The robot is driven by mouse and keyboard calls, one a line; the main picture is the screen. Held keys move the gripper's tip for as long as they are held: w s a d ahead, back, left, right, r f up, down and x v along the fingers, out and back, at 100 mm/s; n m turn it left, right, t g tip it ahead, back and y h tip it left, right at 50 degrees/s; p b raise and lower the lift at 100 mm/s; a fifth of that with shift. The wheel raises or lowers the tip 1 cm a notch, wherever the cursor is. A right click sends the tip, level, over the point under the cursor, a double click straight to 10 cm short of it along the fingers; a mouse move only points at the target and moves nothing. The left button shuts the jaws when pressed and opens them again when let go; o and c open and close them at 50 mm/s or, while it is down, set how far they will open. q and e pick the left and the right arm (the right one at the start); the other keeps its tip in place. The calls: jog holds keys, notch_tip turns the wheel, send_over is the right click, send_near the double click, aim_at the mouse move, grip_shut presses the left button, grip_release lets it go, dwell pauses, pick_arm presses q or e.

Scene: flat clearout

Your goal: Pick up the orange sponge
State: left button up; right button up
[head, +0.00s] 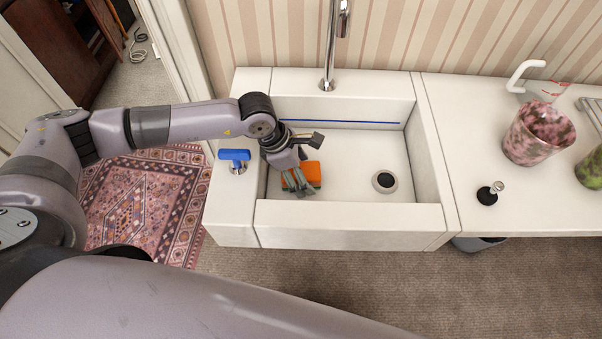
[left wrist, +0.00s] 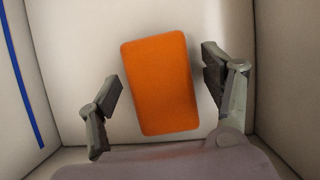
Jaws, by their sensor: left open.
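The orange sponge (head: 314,174) lies on the floor of the white sink (head: 345,160), towards its left side. My left gripper (head: 298,188) reaches down into the sink over the sponge and hides part of it in the head view. In the left wrist view the sponge (left wrist: 160,84) lies between the two open fingers of my left gripper (left wrist: 162,92). My right gripper is in neither view.
A steel tap (head: 328,80) rises behind the sink. A blue-handled item (head: 235,156) stands on the left rim, and a drain (head: 384,181) is in the sink floor.

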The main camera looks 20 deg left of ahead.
pick_arm(q)
jog(key=shift+f+b, duration=0.25)
jog(key=shift+b, duration=0.1)
jog(key=shift+c, duration=0.2)
jog(key=c, duration=1.2)
